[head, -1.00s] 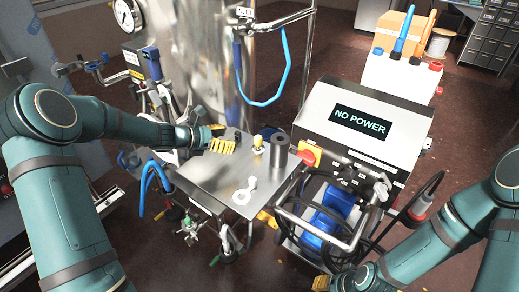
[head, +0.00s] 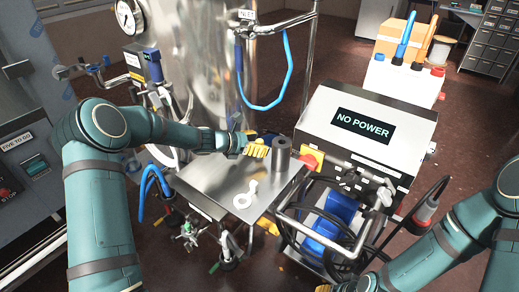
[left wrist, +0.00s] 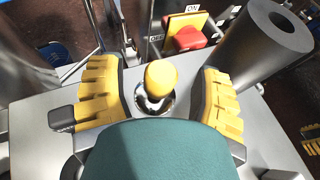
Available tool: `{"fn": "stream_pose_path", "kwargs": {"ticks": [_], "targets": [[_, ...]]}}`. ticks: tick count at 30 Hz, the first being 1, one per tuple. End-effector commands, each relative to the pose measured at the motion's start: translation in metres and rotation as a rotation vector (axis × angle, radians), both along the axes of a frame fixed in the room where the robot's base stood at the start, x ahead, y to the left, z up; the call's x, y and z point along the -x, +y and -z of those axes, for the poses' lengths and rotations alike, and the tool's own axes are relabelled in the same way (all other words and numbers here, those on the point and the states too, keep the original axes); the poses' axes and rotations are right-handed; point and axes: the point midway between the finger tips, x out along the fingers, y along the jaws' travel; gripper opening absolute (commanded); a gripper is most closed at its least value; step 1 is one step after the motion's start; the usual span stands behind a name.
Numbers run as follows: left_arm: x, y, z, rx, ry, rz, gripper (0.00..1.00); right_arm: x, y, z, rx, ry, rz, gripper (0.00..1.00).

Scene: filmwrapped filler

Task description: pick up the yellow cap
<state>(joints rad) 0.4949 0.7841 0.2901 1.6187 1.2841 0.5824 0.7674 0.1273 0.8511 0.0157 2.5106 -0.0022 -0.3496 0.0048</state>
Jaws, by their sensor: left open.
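The yellow cap (left wrist: 162,77) is a rounded knob on a shiny metal base that stands on the steel table (head: 212,186). My left gripper (head: 257,148) is open over the table. In the left wrist view its yellow ribbed fingers stand on either side of the cap, with a gap on both sides and no contact seen. In the head view the gripper hides the cap. What looks like a yellow fingertip of my right gripper (head: 325,288) shows at the bottom edge; the rest of it is out of the picture.
A grey hollow cylinder (head: 281,154) stands close right of the left gripper. A white ring-ended piece (head: 245,195) lies on the table's front part. A red and yellow switch (head: 311,160) and the "NO POWER" box (head: 364,125) are to the right. A steel tank (head: 193,60) rises behind.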

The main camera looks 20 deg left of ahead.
Motion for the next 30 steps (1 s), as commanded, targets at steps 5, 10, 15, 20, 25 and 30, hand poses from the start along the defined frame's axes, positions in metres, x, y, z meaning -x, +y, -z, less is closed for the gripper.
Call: {"fn": "stream_pose_path", "kwargs": {"ticks": [5, 10, 15, 20, 25, 30], "targets": [[-0.014, -0.016, 0.01, 0.0, 0.0, 0.001, 0.65, -0.001, 0.0, 0.004, 0.0, -0.002, 0.001, 0.41], [-0.016, -0.017, 0.009, 0.0, 0.0, 0.0, 0.65, -0.001, 0.0, 0.004, 0.0, -0.002, 0.001, 0.41], [-0.015, -0.017, 0.009, 0.0, 0.0, 0.0, 0.32, -0.001, 0.0, 0.004, 0.0, -0.002, 0.001, 0.41], [-0.015, -0.017, 0.009, 0.0, 0.0, 0.0, 0.0, -0.001, 0.0, 0.004, 0.0, -0.002, 0.001, 0.41], [-0.015, -0.017, 0.009, 0.0, 0.0, 0.0, 0.0, -0.001, 0.0, 0.004, 0.0, -0.002, 0.001, 0.41], [-0.015, -0.017, 0.009, 0.001, -0.001, 0.0, 0.0, -0.001, 0.0, 0.004, 0.0, -0.002, 0.001, 0.41]]}}
